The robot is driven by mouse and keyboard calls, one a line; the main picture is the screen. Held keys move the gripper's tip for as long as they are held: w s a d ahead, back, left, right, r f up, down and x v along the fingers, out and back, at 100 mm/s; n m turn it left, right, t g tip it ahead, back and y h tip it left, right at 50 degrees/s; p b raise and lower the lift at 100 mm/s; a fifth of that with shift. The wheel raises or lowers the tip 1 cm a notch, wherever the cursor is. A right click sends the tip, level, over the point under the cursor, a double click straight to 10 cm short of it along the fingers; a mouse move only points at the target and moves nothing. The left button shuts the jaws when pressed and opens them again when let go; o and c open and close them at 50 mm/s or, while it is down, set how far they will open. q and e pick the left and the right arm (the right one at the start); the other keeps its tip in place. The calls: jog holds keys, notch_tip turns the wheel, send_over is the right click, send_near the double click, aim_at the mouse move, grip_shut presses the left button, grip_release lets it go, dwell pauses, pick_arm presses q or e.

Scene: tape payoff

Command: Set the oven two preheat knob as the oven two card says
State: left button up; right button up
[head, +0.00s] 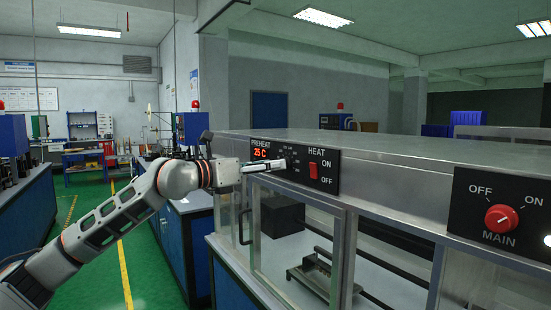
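I cannot tell whether the fingers are closed on the knob. No oven two card can be made out. My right gripper is out of view.
A red HEAT switch (313,170), marked ON and OFF, is just right of my fingertips. A red MAIN knob (501,218) is on another panel at the right. The oven's glass front (290,245) lies below. A green floor aisle (140,265) runs at left.

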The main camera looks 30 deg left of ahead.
pick_arm(q)
jog(key=shift+p+x, duration=0.35)
jog(key=shift+x, duration=0.95)
grip_shut()
